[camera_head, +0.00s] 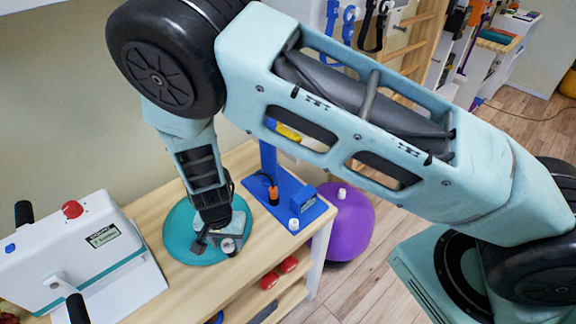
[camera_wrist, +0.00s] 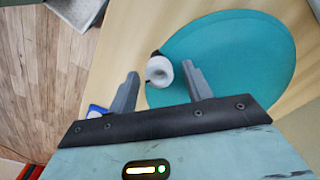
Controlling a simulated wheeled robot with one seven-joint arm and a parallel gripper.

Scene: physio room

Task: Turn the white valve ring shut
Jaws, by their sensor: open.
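The white valve ring (camera_wrist: 159,71) shows in the wrist view as a small round white piece with a hollow in its middle, at the edge of a teal disc (camera_wrist: 240,60). My gripper (camera_wrist: 160,69) is open, with one grey finger on each side of the ring in the picture and a visible gap to each. I cannot tell whether the fingertips are level with the ring or above it. In the head view my gripper (camera_head: 216,236) points down over the teal disc (camera_head: 184,245) on the table, and the white ring (camera_head: 229,246) is partly hidden by it.
A white device with black handles and a red knob (camera_head: 72,209) stands left on the wooden table (camera_head: 255,262). A blue stand (camera_head: 285,205) with small white and orange pieces is to the right. A purple ball (camera_head: 350,225) lies beyond the table edge. Red items lie on the shelf below.

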